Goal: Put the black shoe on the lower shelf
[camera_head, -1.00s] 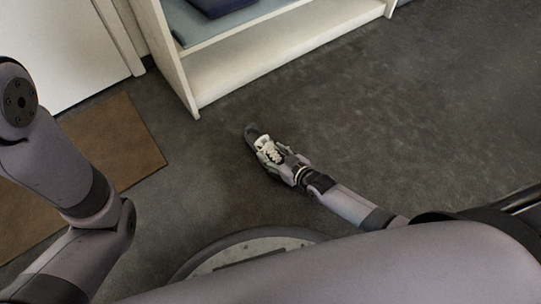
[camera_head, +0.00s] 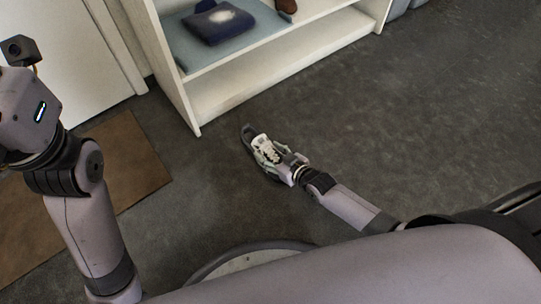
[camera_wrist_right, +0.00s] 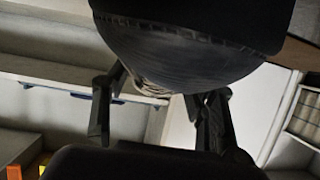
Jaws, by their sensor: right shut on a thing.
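The black shoe (camera_head: 248,132) is held in my right gripper (camera_head: 267,151), low over the dark floor in front of the shelf unit in the head view. The gripper covers most of it and only a dark end shows clearly. In the right wrist view the dark shoe (camera_wrist_right: 185,55) fills the top middle, with the gripper fingers (camera_wrist_right: 158,112) on either side below it.
The upper shelf (camera_head: 235,53) carries a blue-grey mat, a dark blue folded item (camera_head: 217,23) with a pale patch, and a brown object (camera_head: 287,6). The unit's white side panel (camera_head: 174,80) stands left. A brown mat (camera_head: 130,155) lies by the door. Floor right is clear.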

